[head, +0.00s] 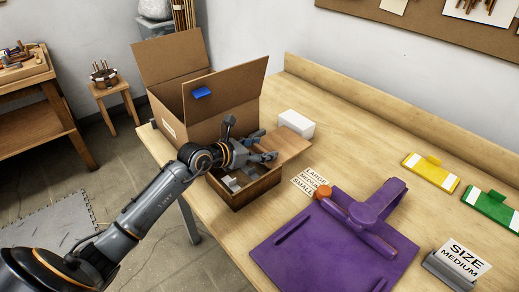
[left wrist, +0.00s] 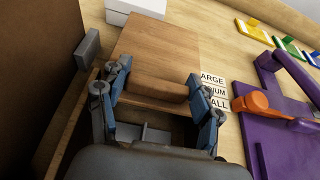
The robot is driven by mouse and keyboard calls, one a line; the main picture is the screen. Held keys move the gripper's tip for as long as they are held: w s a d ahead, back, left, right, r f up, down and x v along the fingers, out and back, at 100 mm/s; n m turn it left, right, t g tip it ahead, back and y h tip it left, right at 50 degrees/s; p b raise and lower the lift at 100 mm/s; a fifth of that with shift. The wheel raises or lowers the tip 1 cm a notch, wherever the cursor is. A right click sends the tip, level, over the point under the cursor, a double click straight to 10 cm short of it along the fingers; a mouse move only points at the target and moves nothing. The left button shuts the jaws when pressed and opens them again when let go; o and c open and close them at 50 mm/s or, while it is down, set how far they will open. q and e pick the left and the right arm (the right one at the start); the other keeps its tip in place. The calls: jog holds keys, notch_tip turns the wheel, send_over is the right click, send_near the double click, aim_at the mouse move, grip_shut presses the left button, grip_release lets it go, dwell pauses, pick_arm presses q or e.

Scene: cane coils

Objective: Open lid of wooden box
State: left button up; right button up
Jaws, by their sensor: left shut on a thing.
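The wooden box (head: 240,198) stands on the workbench in front of a large cardboard box. Its flat lid (head: 290,145) lies toward the back right, and the front part of the box is uncovered, with grey pieces inside. In the left wrist view the lid (left wrist: 160,45) stretches away from the camera with a raised wooden handle bar (left wrist: 157,88) at its near end. My left gripper (head: 270,157) is at that end, its two fingers (left wrist: 157,95) on either side of the bar and shut on it. My right gripper is not in view.
The open cardboard box (head: 200,85) rises close behind and left of my gripper. A white box (head: 296,124) sits near the lid's far end. Size labels (head: 309,181) and a purple fixture (head: 340,240) with an orange knob lie to the right. Yellow (head: 430,172) and green holders stand farther right.

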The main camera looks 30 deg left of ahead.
pick_arm(q)
jog(key=o, duration=1.7)
jog(key=shift+f, duration=0.1)
jog(key=v, duration=1.2)
jog(key=shift+a, duration=0.1)
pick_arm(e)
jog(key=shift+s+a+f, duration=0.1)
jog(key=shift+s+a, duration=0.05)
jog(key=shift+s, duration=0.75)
